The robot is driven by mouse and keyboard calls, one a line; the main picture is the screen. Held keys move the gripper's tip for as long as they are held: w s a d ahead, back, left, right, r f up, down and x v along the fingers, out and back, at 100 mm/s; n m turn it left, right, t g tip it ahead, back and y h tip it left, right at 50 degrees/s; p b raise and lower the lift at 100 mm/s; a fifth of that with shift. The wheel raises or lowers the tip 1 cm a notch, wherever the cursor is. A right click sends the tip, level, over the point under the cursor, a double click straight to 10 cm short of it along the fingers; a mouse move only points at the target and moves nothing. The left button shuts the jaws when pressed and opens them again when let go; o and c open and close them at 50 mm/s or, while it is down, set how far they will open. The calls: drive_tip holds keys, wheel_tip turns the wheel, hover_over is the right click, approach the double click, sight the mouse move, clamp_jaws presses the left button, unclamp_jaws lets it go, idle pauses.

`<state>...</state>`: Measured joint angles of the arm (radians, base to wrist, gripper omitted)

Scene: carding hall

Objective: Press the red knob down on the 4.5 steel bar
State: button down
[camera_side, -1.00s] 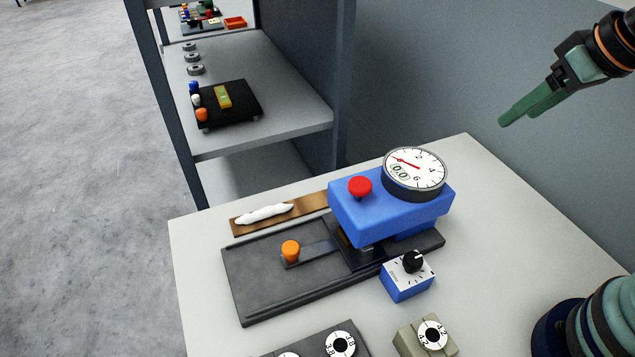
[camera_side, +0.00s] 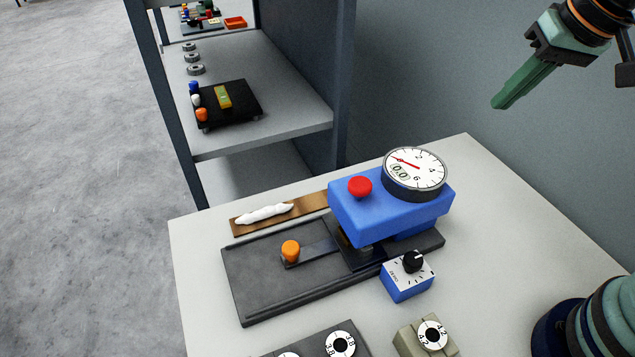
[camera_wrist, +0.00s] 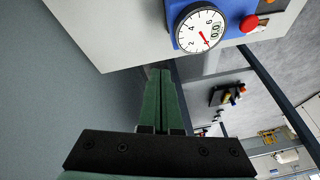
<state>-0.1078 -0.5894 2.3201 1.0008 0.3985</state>
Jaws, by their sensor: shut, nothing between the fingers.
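The red knob (camera_side: 360,187) stands on top of the blue block (camera_side: 385,213) of a dial instrument, near its left end. It also shows in the wrist view (camera_wrist: 249,23). The round gauge (camera_side: 415,171) beside it has a red needle pointing upper left and a window that seems to read 0.0. My gripper (camera_side: 497,105) is shut and empty, high above the table and well to the right of the knob, touching nothing. Its fingers (camera_wrist: 160,75) lie together in the wrist view. I cannot pick out a bar marked 4.5.
A dark base plate (camera_side: 260,280) with an orange knob (camera_side: 291,250) extends left from the blue block. A small blue dial box (camera_side: 405,282) stands in front. White fibre (camera_side: 264,215) lies on a brown strip behind. Numbered pieces sit at the front edge. A shelf rack stands behind left.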

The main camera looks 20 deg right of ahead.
drive_tip(key=w+a+r+m+g, duration=0.2)
drive_tip(key=w+a+r+m, duration=0.1)
drive_tip(key=a+m, duration=0.6)
drive_tip(key=m+g, duration=0.2)
drive_tip(key=m, duration=0.4)
hover_over(362, 184)
drive_tip(key=shift+s+d+r, duration=0.2)
drive_tip(key=shift+s+d, duration=0.1)
drive_tip(key=shift+d, duration=0.05)
drive_tip(key=f, duration=1.4)
drive_tip(key=shift+w+a, duration=0.25)
